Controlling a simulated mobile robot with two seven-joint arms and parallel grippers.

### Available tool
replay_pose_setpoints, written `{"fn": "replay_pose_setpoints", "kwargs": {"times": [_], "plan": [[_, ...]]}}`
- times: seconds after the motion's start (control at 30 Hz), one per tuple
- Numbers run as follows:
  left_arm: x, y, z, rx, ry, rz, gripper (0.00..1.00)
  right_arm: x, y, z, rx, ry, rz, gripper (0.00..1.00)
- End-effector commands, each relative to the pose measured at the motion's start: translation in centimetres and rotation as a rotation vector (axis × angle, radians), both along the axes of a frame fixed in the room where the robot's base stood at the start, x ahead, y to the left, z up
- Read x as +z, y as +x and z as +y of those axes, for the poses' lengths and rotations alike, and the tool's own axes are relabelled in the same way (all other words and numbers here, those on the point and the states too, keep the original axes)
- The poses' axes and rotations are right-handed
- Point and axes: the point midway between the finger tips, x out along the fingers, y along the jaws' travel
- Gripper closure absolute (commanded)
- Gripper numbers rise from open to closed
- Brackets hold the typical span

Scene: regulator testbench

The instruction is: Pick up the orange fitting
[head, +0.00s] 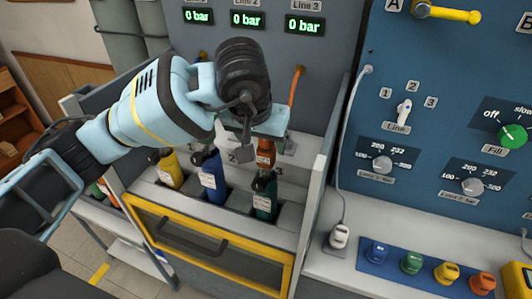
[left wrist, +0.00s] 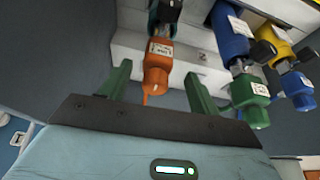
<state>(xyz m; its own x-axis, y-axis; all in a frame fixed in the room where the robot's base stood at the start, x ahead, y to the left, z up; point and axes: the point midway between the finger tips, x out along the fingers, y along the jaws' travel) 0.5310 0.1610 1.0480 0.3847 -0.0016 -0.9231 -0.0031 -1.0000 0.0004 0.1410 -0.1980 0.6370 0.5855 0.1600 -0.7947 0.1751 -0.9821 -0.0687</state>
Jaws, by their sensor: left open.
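In the left wrist view, the orange fitting (left wrist: 157,70) appears between and beyond the two green fingers. My left gripper (head: 264,137) is open and empty; its fingers (left wrist: 157,85) stand apart on either side of the fitting in that picture. I cannot tell whether they touch it. My right gripper is not in view.
Yellow (head: 167,170), blue (head: 209,176) and green (head: 264,195) cylinders stand in the bay behind a yellow-framed front (head: 205,250). A grey side wall (head: 322,165) bounds the right. Coloured connectors sit on a blue strip (head: 392,270). An orange hose (head: 294,88) hangs behind the gripper.

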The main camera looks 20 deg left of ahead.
Motion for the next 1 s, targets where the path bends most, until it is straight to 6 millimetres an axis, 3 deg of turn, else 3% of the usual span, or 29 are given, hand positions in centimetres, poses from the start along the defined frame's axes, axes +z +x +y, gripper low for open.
{"fn": "replay_pose_setpoints", "kwargs": {"times": [0.23,0.57,1.0], "plan": [[-3.1,1.2,-0.3,0.002,0.0,0.003,0.38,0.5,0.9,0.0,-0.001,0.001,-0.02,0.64],[-3.7,1.5,-0.3,0.0,0.0,0.001,0.38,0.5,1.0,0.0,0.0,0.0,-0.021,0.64],[-3.6,1.5,-0.3,0.001,0.001,0.001,0.95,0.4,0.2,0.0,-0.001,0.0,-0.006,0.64]]}}
